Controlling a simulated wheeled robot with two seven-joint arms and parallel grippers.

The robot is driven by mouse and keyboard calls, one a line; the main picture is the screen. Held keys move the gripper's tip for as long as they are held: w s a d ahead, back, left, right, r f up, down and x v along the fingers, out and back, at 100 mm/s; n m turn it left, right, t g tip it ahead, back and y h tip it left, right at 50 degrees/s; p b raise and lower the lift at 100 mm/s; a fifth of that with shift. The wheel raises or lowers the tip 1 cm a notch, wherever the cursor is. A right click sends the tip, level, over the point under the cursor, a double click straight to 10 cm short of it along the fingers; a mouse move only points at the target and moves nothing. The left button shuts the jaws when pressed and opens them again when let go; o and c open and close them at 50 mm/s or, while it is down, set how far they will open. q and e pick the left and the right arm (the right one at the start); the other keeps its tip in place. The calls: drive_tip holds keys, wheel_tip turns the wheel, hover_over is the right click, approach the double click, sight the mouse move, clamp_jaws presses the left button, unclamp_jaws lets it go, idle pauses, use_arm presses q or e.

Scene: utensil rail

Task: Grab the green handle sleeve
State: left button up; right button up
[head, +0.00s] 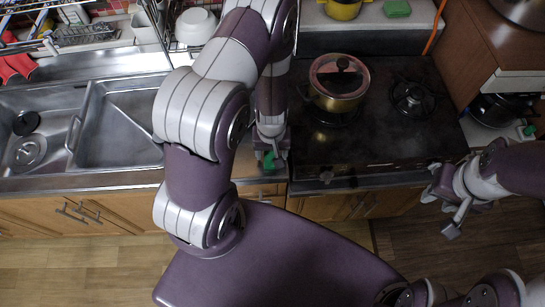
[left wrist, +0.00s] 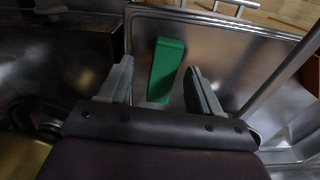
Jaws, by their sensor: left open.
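The green handle sleeve (head: 269,161) is at the counter's front edge, just left of the stove, partly hidden by my left gripper. In the left wrist view the sleeve (left wrist: 166,68) is a green block over a shiny metal surface, seen between the two fingers. My left gripper (head: 272,150) is open above the sleeve, with a visible gap on either side. It also shows in the left wrist view (left wrist: 160,78). Whether a finger touches the sleeve cannot be told. My right gripper (head: 443,211) is empty, fingers apart, in front of the stove's right side.
A lidded pot (head: 339,86) stands on the dark stove (head: 385,145). A metal sink (head: 120,125) is at the left. A white bowl (head: 196,26) stands behind my left arm. A green sponge (head: 397,8) lies on the back shelf. The floor before the cabinets is clear.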

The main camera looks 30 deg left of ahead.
use_arm(q)
drive_tip(key=shift+s+a+f, duration=0.1)
drive_tip(key=shift+a+f, duration=0.1)
drive_tip(key=shift+f, duration=0.65)
drive_tip(key=shift+a+f, duration=0.2)
drive_tip(key=shift+a, duration=0.1)
drive_tip(key=shift+d, duration=0.25)
drive_tip(key=c, duration=0.9)
drive_tip(key=shift+c, duration=1)
use_arm(e)
drive_tip(key=shift+s+a+f, duration=0.15)
drive_tip(key=shift+a+f, duration=0.1)
drive_tip(key=shift+a, duration=0.2)
use_arm(q)
drive_tip(key=shift+r, duration=0.15)
